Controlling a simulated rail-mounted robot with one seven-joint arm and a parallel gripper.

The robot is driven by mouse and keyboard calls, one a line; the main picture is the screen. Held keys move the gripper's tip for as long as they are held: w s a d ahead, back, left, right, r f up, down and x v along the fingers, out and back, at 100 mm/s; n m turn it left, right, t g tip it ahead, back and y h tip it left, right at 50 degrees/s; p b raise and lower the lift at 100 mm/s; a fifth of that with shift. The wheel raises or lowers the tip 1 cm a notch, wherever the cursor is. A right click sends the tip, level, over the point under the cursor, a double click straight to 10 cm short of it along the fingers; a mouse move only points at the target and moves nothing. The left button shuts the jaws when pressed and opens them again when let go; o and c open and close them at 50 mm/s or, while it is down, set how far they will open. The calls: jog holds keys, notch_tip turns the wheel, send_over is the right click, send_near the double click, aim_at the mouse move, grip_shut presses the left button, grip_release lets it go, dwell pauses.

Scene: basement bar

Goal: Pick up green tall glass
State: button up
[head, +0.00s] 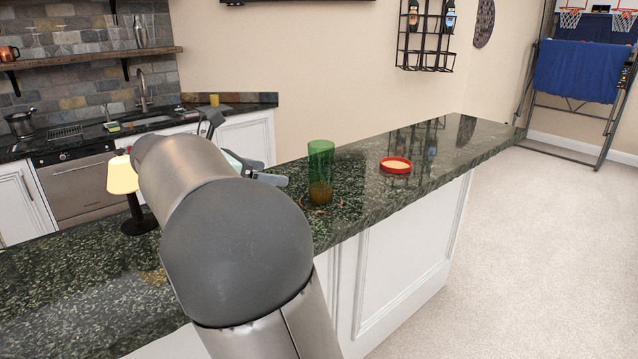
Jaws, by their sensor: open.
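The green tall glass (320,160) stands upright on the dark granite bar counter (455,140). Something amber and round shows at its base; I cannot tell if it is inside, behind or a reflection. My gripper (250,148) is to the left of the glass, partly hidden behind my own arm. Its fingers are spread apart and nothing shows between them. The lower finger points toward the glass; a small gap appears between them in the picture.
A red-rimmed round dish (396,165) lies right of the glass. A small lamp with a yellow shade (122,176) stands on the counter at left. The counter's right end is clear. A back counter (240,104) with a sink is farther off.

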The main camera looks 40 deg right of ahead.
aim_at(312, 178)
jog(key=p+x, duration=0.1)
jog(key=x, duration=1.1)
jog(key=shift+r+p, duration=0.15)
jog(key=shift+p, duration=0.25)
jog(key=p+x, duration=0.1)
jog(key=x, duration=0.3)
jog(key=shift+w+d, duration=0.15)
jog(key=shift+d, duration=0.1)
jog(key=c, duration=1.3)
